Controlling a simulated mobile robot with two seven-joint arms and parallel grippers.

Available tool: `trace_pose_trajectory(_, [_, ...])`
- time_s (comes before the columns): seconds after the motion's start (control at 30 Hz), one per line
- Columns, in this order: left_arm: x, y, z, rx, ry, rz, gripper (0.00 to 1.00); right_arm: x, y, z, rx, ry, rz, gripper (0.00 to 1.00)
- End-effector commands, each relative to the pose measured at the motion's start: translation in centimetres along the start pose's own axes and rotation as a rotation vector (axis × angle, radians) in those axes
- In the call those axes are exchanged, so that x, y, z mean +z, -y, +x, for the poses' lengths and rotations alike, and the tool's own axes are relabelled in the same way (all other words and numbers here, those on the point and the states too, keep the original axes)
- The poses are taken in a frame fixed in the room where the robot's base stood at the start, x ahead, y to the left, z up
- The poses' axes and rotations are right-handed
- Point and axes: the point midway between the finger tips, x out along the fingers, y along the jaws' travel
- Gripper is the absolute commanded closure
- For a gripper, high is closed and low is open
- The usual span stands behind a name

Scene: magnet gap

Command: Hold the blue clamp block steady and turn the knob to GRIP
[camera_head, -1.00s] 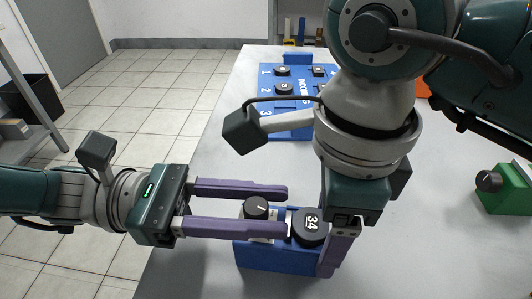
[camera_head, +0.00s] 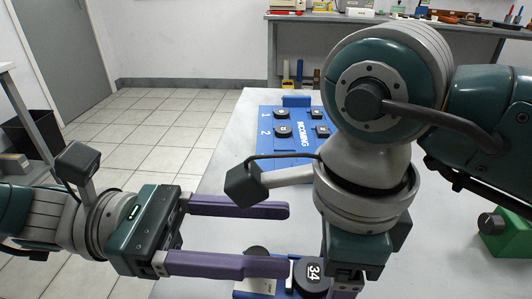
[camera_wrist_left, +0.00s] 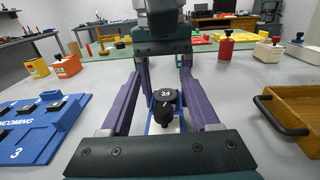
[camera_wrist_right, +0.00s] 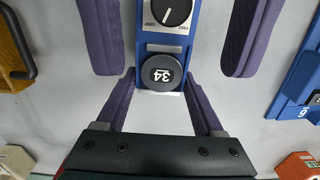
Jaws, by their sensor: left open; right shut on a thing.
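The blue clamp block (camera_head: 240,290) stands at the bottom of the head view, cut off by the frame edge; it also shows in the right wrist view (camera_wrist_right: 146,55). It carries a black knob (camera_wrist_right: 170,10) with a white pointer line and a dark disc marked 34 (camera_wrist_right: 161,73). The knob's plate lettering is too small to read surely. My right gripper (camera_wrist_right: 160,78) is shut on the block, one finger on each side by the disc. My left gripper (camera_head: 289,239) is open and empty, its purple fingers apart over the knob (camera_head: 257,251), which the near finger partly hides.
A blue numbered board (camera_head: 262,150) with several black discs lies farther back on the grey table (camera_head: 225,150). A green block with a knob (camera_head: 493,230) stands at right. A wooden tray (camera_wrist_left: 297,110) shows in the left wrist view. My right arm covers much of the table's middle.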

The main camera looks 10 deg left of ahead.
Motion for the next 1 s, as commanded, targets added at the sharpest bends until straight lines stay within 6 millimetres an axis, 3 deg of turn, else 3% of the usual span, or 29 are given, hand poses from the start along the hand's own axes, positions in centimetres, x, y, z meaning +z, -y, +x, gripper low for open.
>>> trace_pose_trajectory(0.2, [3.3, 0.0, -0.1, 0.000, 0.001, 0.002, 0.38, 0.0, 0.0, 0.0, -0.001, 0.001, 0.000, 1.00])
trace_pose_trajectory(0.43, [5.7, 0.1, 0.0, 0.000, 0.001, 0.000, 0.38, 0.0, 0.0, 0.0, -0.001, 0.001, 0.000, 1.00])
trace_pose_trajectory(1.0, [5.5, 0.6, 0.2, 0.027, 0.024, -0.011, 0.38, 0.0, 0.0, 0.0, -0.001, 0.001, 0.000, 1.00])
